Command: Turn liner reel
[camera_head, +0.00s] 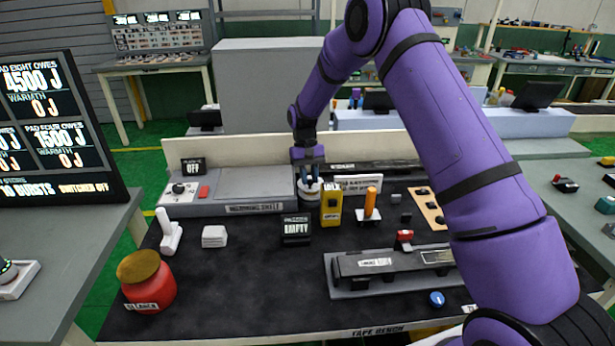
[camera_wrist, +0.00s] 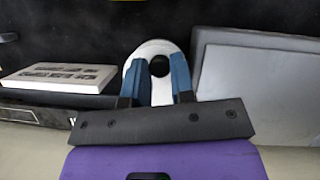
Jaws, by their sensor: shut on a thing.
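The liner reel, as I take it, is the white round piece with a dark hole in the wrist view (camera_wrist: 160,48). In the wrist view my gripper's blue fingers (camera_wrist: 166,75) are closed on the white piece, one finger on each side of the hole. The exact contact at the fingertips is hard to make out.
A yellow device (camera_head: 331,204) and an orange handle (camera_head: 370,202) stand close right of the reel. A small display (camera_head: 296,228) reading EMPTY stands in front. The warming shelf (camera_head: 245,187) is at left. A red jar (camera_head: 150,290) is at front left.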

